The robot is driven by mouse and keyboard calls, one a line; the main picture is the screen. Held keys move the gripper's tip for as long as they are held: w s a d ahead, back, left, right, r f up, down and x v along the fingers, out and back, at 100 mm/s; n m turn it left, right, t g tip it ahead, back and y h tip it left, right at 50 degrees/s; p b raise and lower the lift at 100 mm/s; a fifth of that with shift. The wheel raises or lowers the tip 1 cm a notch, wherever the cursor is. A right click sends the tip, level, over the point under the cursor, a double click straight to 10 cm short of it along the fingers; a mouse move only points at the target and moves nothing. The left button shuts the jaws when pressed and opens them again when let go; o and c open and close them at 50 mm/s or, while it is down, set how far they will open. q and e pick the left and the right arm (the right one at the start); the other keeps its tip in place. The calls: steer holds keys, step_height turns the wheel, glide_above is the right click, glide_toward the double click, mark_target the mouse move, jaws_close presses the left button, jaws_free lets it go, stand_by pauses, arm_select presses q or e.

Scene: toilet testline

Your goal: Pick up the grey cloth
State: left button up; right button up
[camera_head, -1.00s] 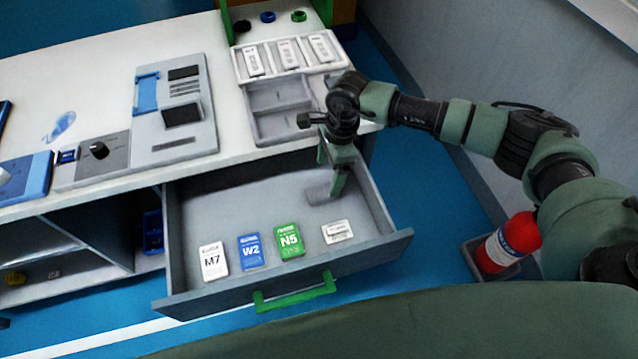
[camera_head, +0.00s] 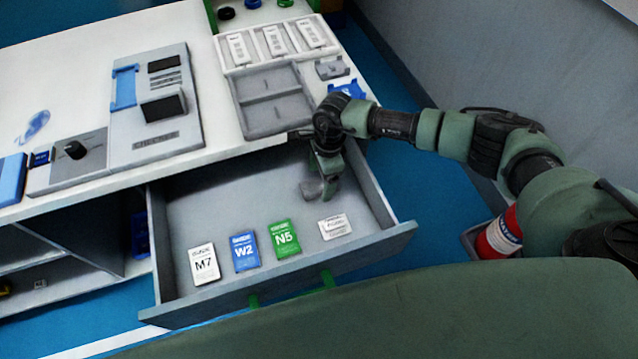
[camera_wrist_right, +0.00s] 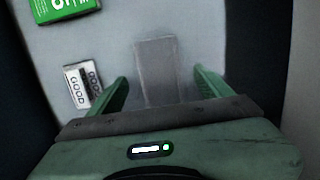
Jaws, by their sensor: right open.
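The grey cloth (camera_wrist_right: 155,62) is a small flat grey rectangle on the floor of the open drawer (camera_head: 190,316). In the head view the cloth (camera_head: 310,188) shows only in part beside my right gripper (camera_head: 322,188), which hides some of it. In the right wrist view my right gripper (camera_wrist_right: 161,76) is open, one finger on each side of the cloth's near end. I see no grip on the cloth, and the gap in height is hard to tell. My left gripper is out of view.
In the drawer lie a white M7 pack (camera_head: 203,264), a blue W2 pack (camera_head: 244,252), a green N5 pack (camera_head: 284,239) and a small white labelled card (camera_head: 334,226). The drawer's right wall is close to my right gripper. A red bottle (camera_head: 497,237) stands right of the drawer.

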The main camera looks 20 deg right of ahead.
mark_target(320, 183)
steer(key=shift+a+f, duration=0.1)
steer(key=shift+f, duration=0.6)
steer(key=c, duration=1.4)
steer(key=shift+c, duration=0.2)
steer(key=shift+r, duration=0.15)
step_height(320, 183, up, 20)
steer(key=b, duration=0.1)
